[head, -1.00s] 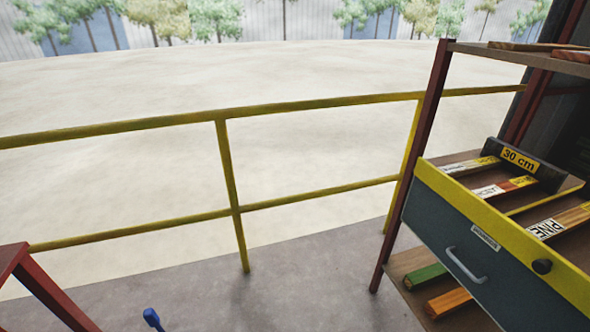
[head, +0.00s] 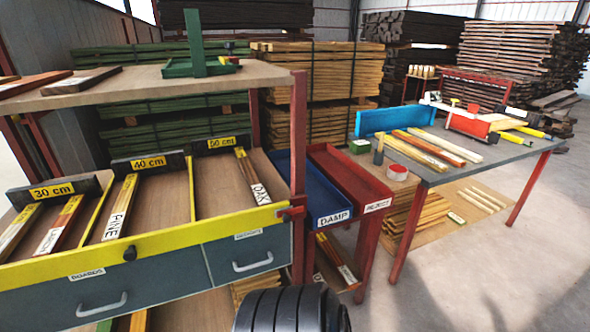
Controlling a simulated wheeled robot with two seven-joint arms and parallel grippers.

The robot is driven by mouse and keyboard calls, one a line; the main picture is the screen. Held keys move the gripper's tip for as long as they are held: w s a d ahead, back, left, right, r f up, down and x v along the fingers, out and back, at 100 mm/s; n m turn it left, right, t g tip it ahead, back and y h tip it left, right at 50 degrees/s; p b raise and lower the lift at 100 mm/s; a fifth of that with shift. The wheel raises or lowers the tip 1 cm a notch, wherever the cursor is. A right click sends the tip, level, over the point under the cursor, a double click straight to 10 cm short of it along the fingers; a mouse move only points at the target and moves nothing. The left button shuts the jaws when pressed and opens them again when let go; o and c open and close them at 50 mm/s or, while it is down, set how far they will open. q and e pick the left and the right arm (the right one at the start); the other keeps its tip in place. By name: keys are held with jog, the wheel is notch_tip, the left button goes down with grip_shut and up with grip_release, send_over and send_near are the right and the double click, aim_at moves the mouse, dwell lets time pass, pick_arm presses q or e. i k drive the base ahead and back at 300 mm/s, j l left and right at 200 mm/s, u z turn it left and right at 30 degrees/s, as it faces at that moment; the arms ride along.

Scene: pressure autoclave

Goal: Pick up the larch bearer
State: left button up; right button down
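Short labelled timber pieces lie in the open yellow-fronted rack (head: 165,236) at the left. A reddish-brown piece (head: 70,213) lies in the 30 cm section; its white label is slanted and too small to read surely, perhaps LARCH. A paler piece (head: 20,226) lies left of it, label unreadable. A piece marked PINE (head: 122,203) lies in the 40 cm section and one marked OAK (head: 248,168) in the 50 cm section. I cannot tell for certain which piece is the larch bearer. Neither of my grippers shows; a dark ribbed part of mine is at the bottom edge.
A shelf (head: 150,88) overhangs the rack. A blue DAMP tray (head: 312,196) and a red tray (head: 350,182) stand right of it. Timber stacks fill the back; open floor lies at the right.

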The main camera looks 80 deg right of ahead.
aim_at(345, 275)
jog(key=z, duration=3.1)
jog(key=i+l, duration=0.15)
jog(key=l, duration=0.15)
jog(key=i+l+u, duration=0.1)
jog(key=l, duration=0.25)
jog(key=i+l, duration=0.2)
jog(key=l, duration=0.15)
